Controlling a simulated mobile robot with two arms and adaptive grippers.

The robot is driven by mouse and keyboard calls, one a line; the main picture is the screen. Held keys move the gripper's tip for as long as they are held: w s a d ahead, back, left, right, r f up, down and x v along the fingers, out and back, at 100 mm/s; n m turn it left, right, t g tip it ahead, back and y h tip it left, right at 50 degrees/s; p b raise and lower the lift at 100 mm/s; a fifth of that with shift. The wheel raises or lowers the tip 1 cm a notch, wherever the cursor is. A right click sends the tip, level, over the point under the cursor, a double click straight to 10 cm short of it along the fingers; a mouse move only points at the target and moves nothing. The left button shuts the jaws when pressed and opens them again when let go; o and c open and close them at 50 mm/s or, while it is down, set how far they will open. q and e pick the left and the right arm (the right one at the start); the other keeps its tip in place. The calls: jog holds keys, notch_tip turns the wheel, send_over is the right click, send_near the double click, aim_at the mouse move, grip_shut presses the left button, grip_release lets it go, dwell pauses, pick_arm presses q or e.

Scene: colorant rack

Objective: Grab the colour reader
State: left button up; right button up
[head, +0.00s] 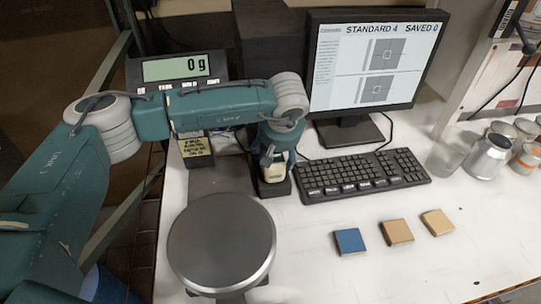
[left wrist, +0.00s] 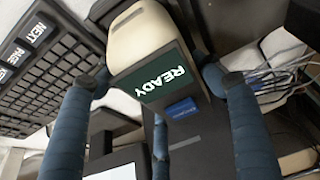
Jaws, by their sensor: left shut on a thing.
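The colour reader (head: 275,173) is a cream and dark handheld device standing in a small black dock (head: 274,189) between the scale and the keyboard. In the left wrist view the reader (left wrist: 160,78) shows a dark green screen with the word READY. My left gripper (head: 273,158) reaches down over it from above. In the left wrist view its blue fingers (left wrist: 157,85) lie on both sides of the reader and are shut on it. The reader's lower end is at the dock; I cannot tell whether it is lifted clear. My right gripper is not in view.
A round scale pan (head: 222,243) is in front, with a display (head: 175,69) reading 0 g behind. A keyboard (head: 362,174) and monitor (head: 374,62) stand to the right. A blue tile (head: 349,241) and two tan tiles (head: 397,232) lie on the white table. Jars (head: 487,156) stand far right.

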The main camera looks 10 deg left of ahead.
pick_arm(q)
jog(key=shift+r, duration=0.1)
jog(key=c, duration=0.3)
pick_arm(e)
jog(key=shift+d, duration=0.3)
pick_arm(q)
jog(key=shift+w, duration=0.1)
